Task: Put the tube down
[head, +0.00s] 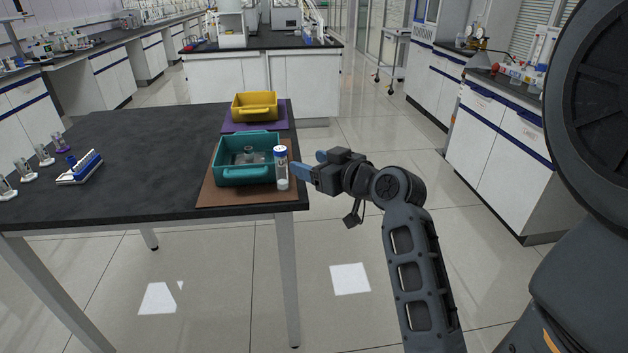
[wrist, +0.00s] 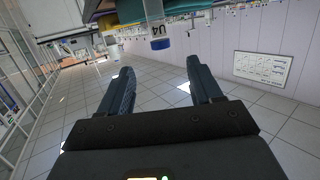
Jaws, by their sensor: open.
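A clear tube with white contents and a blue cap (head: 282,170) stands upright at the table's right edge, on the brown mat (head: 222,197) in front of the teal bin's right corner. In the wrist view, the tube (wrist: 154,14) hangs into the picture from the top, cap downward, with "U4" on its label. My gripper (head: 309,165) is just right of the tube, off the table edge. Its two blue fingers are apart, with nothing between them, as the wrist view also shows (wrist: 146,66). The tube is beyond the fingertips and looks clear of them.
The teal bin (head: 249,175) holds a clear or grey item. A yellow bin (head: 255,112) sits on a purple mat behind. The floor right of the table is clear.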

